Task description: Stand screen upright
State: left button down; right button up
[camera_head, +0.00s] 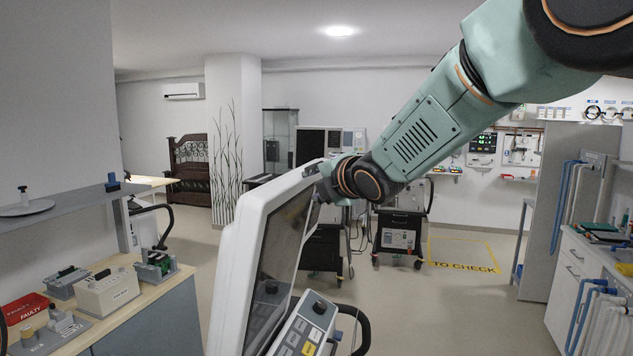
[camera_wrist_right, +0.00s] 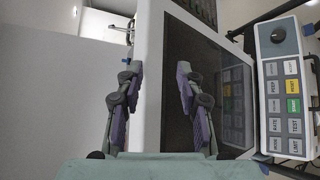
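The screen (camera_head: 277,265) is a dark panel in a thick white housing (camera_head: 238,255), close in front of me in the head view. It leans, its upper end tipped to the right. A button panel with a black knob (camera_head: 318,307) sits at its lower right. My right gripper (camera_head: 322,190) is at the housing's upper right edge, partly hidden by its wrist. In the right wrist view, its fingers (camera_wrist_right: 158,108) are apart, on either side of the housing's white edge (camera_wrist_right: 150,80), one before the dark glass. Firm contact on both sides does not show. My left gripper is out of view.
A wooden bench (camera_head: 125,312) with grey devices and a red FAULTY tray (camera_head: 25,308) stands at left, under a grey shelf (camera_head: 60,210). Wheeled ventilators (camera_head: 400,232) stand behind the screen. A floor area marked TO CHECK (camera_head: 462,256) is clear. Cabinets (camera_head: 570,285) with blue hoses stand right.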

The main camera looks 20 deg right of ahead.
jog(key=o, duration=0.6)
jog(key=shift+s+d+f, duration=0.3)
jog(key=shift+d+f, duration=0.3)
jog(key=shift+d, duration=0.15)
jog(key=shift+o, duration=1.3)
jog(key=shift+w, duration=0.3)
jog(key=a+v, duration=0.1)
jog(key=v, duration=0.6)
jog(key=shift+s+d+r, duration=0.2)
jog(key=shift+r, duration=0.05)
